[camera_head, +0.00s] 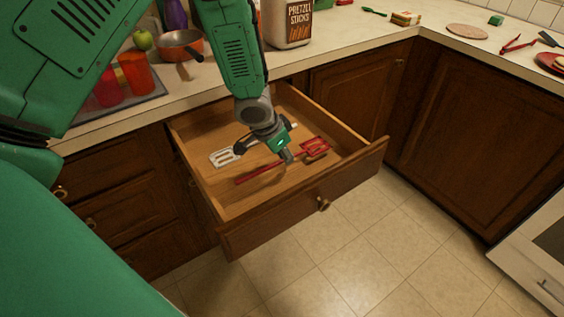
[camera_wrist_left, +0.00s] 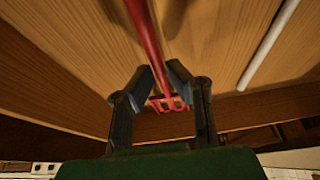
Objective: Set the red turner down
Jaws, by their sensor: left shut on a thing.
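The red turner (camera_head: 313,147) is in the open drawer (camera_head: 254,240), its slotted head to the right and its thin handle to the left. My left gripper (camera_head: 287,157) reaches down into the drawer and is shut on the turner's handle. In the left wrist view the red handle (camera_wrist_left: 147,36) runs between the fingertips (camera_wrist_left: 160,78), with the slotted head beyond them. I cannot tell whether the turner touches the drawer floor. My right gripper is in neither view.
A white slotted turner (camera_head: 224,157) lies in the drawer behind the red one, partly hidden by my gripper. The drawer's front right floor is bare. On the counter above stand red cups (camera_head: 136,73), a pan (camera_head: 180,45) and a pretzel container (camera_head: 288,22).

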